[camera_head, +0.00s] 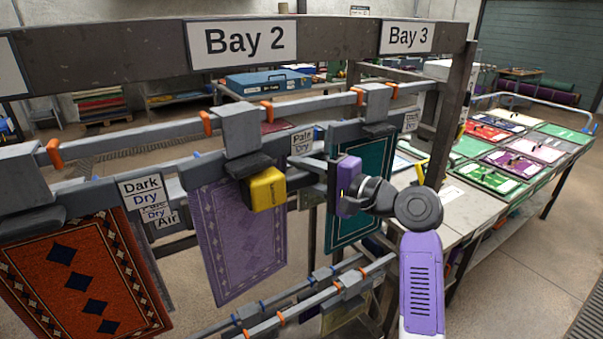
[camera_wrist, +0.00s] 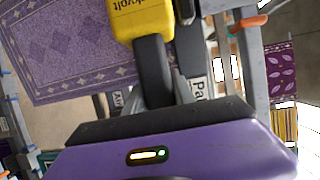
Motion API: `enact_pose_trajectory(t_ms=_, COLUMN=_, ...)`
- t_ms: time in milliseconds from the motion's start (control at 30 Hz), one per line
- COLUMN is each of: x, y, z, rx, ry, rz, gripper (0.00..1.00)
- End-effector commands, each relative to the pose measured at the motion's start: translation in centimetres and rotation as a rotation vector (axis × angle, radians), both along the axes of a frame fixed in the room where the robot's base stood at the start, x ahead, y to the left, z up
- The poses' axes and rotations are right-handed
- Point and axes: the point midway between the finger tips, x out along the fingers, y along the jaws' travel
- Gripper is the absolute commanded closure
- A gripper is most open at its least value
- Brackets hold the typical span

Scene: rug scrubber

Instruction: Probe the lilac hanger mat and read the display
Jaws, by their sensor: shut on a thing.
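The lilac mat (camera_head: 236,238) hangs from a grey clamp on the Bay 2 rail, with a pale diamond border. It also fills the upper left of the wrist view (camera_wrist: 70,55). My gripper (camera_head: 283,178) reaches in from the right and is shut on a yellow handheld meter (camera_head: 267,190). The meter is at the mat's upper right, in front of it. In the wrist view, the meter (camera_wrist: 139,18) is at the top, its dark lettering partly cut off. I cannot tell whether it touches the mat. Its display does not show in either view.
An orange-red mat (camera_head: 85,275) hangs left and a teal mat (camera_head: 358,215) hangs right, close behind my wrist. Tags reading Dark Dry (camera_head: 141,190) and Pale (camera_head: 302,141) hang on the rail. Lower rails (camera_head: 300,300) run below. A table with colourful mats (camera_head: 515,155) stands right.

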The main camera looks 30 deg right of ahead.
Motion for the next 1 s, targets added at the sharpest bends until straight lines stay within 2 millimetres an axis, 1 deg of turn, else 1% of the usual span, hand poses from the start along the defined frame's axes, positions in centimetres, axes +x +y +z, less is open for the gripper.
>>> enact_pose_trajectory(t_ms=1000, x=1.8, y=0.5, z=-0.1, rx=0.000, ry=0.000, rz=0.001, gripper=1.00)
